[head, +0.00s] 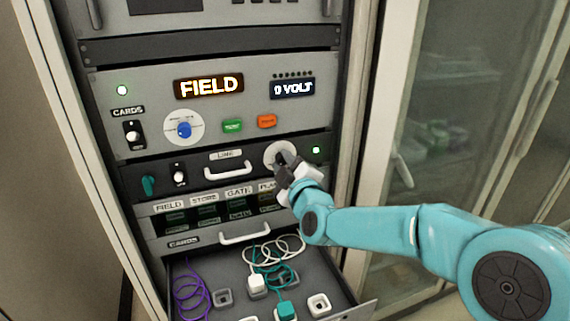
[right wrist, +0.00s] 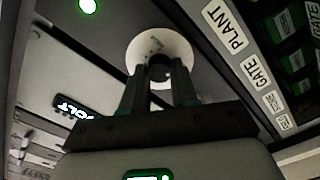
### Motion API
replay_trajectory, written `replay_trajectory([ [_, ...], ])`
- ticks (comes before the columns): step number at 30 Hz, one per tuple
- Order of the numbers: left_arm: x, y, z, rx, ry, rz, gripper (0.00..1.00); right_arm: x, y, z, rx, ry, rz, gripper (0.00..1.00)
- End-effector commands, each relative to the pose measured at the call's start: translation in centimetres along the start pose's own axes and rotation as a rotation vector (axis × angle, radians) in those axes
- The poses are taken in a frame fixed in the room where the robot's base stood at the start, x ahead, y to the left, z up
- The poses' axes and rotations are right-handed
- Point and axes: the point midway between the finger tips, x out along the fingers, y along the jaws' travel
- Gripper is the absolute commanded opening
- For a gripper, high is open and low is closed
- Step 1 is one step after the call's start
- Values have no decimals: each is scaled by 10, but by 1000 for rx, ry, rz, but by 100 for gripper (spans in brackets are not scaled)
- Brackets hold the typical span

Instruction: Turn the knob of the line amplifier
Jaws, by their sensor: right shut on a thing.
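The line amplifier (head: 212,166) is a dark rack panel labelled LINE with a white handle. Its knob is dark and sits on a round pale dial (head: 272,149) at the panel's right end. My right gripper (head: 283,160) reaches in from the right and is shut on the knob, hiding most of it. In the right wrist view the two dark fingers (right wrist: 159,85) close around the knob in front of the pale dial (right wrist: 178,45). A green lamp (head: 316,150) is lit right of the dial. My left gripper is not in view.
Above is a panel with a blue knob (head: 184,130), green button (head: 232,125), orange button (head: 267,121) and FIELD display (head: 209,86). Below, an open drawer (head: 356,308) holds white, teal and purple cords. A glass-fronted cabinet (head: 465,110) stands at the right.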

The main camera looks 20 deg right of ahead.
Motion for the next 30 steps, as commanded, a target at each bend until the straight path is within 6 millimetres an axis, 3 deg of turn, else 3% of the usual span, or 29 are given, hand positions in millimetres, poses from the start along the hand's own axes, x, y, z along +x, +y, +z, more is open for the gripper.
replay_trajectory([
  [9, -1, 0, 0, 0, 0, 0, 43, 0, 0, -1, -106, 3, 2, 0],
  [24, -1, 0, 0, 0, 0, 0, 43, 0, 0, -1, -125, 3, 1, 0],
  [25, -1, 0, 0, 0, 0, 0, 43, 0, 0, -1, -125, 3, 1, 31],
  [27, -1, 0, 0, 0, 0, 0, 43, 0, 0, -1, -125, 3, 1, 54],
  [30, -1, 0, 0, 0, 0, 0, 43, 0, 0, -1, -124, 2, 1, 54],
])
